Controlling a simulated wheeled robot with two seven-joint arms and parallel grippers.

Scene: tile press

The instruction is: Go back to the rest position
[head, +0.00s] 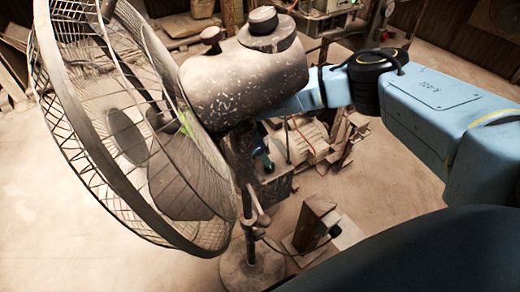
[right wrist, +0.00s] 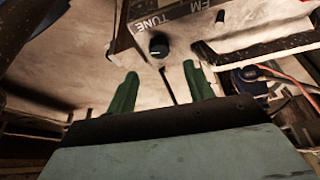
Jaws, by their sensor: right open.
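My right gripper (right wrist: 161,84) shows in the right wrist view with its two green fingers apart and nothing between them that it grips. A dark panel (right wrist: 185,8) with the letters "FM" and "TUNE" and a black knob (right wrist: 159,45) is beyond the fingertips; I cannot tell how far. In the head view my right arm (head: 430,100) comes in from the right and passes behind the fan's motor housing, which hides its end. A small bright green patch shows through the fan cage; I cannot tell what it is. My left gripper is not in view.
A large dusty pedestal fan (head: 245,80) fills the left and middle of the head view, close to my right arm. Its base (head: 250,272) stands on the dusty floor. A brown wedge-shaped block (head: 315,222) is beside it. Open floor lies at the lower left.

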